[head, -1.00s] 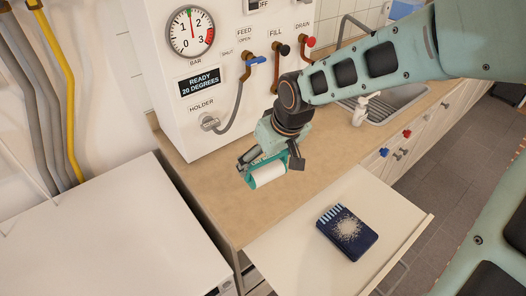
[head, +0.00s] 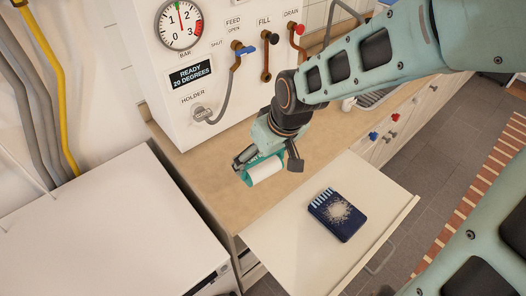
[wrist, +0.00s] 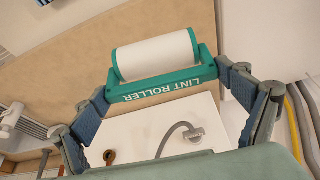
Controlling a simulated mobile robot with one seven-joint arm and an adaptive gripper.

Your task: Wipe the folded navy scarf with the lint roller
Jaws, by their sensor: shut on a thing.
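The folded navy scarf (head: 325,228) lies flat on the cream pull-out board, with a patch of pale lint near its middle and light blue stripes at one end. The lint roller (head: 265,170) has a white roll and a teal frame. My gripper (head: 268,160) is shut on the roller's frame and holds it to the left of the scarf, apart from it. In the wrist view the white roll (wrist: 155,56) and the frame's lettering show between my fingers (wrist: 165,90).
The pull-out board (head: 285,240) juts from under the beige worktop (head: 210,160). A white machine (head: 170,105) with a gauge, levers and a hose stands behind. A white cabinet top (head: 90,230) is at left. A sink lies behind my arm.

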